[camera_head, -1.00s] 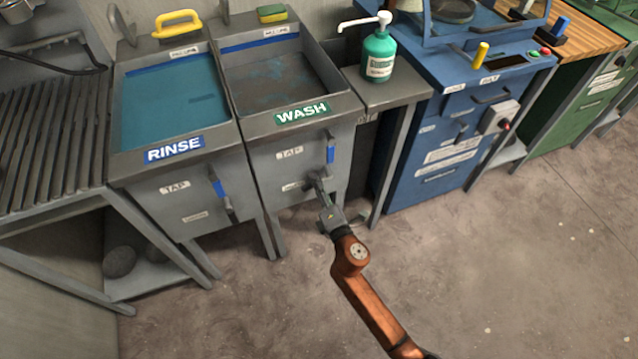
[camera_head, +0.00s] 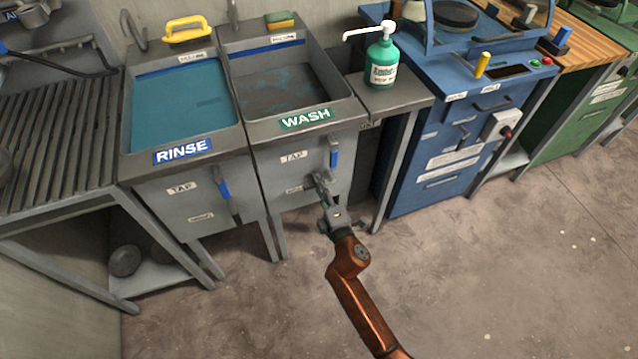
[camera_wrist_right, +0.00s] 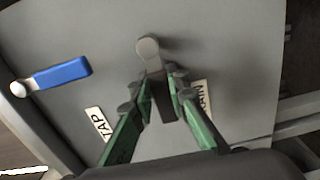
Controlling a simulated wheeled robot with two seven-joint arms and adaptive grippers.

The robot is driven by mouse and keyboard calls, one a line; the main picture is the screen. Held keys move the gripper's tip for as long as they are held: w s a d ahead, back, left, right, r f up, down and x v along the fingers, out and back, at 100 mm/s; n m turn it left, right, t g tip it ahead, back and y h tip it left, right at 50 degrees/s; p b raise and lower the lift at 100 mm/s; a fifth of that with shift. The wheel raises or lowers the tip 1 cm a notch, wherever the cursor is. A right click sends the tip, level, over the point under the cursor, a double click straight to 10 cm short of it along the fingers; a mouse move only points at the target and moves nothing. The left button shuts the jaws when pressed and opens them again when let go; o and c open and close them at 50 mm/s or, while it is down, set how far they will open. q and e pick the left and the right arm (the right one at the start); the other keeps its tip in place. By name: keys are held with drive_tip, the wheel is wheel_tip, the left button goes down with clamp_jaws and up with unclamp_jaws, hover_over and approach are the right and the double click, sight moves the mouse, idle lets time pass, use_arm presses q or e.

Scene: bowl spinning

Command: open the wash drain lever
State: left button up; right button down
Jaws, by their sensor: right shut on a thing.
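The wash sink (camera_head: 262,167) carries a green WASH label on its front rim. Its front panel has a TAP label with a blue-handled tap lever (camera_head: 333,156), and a lower label partly covered by my gripper. My right gripper (camera_head: 321,183) is at this lower spot. In the wrist view the drain lever (camera_wrist_right: 149,52) has a round grey pivot, and its dark arm runs down between the fingers of my right gripper (camera_wrist_right: 162,92). The DRAIN label is partly covered. My left gripper is not in view.
The rinse sink (camera_head: 185,107), full of blue water, stands to the left with its own blue-handled lever. A green soap pump bottle (camera_head: 382,65) stands on a ledge to the right, beside a blue cabinet (camera_head: 440,160). The floor in front is clear.

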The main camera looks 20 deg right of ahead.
drive_tip(key=c, duration=1.8)
unclamp_jaws()
drive_tip(key=shift+c, duration=0.2)
drive_tip(key=s, duration=1.2)
drive_tip(key=shift+d, duration=0.25)
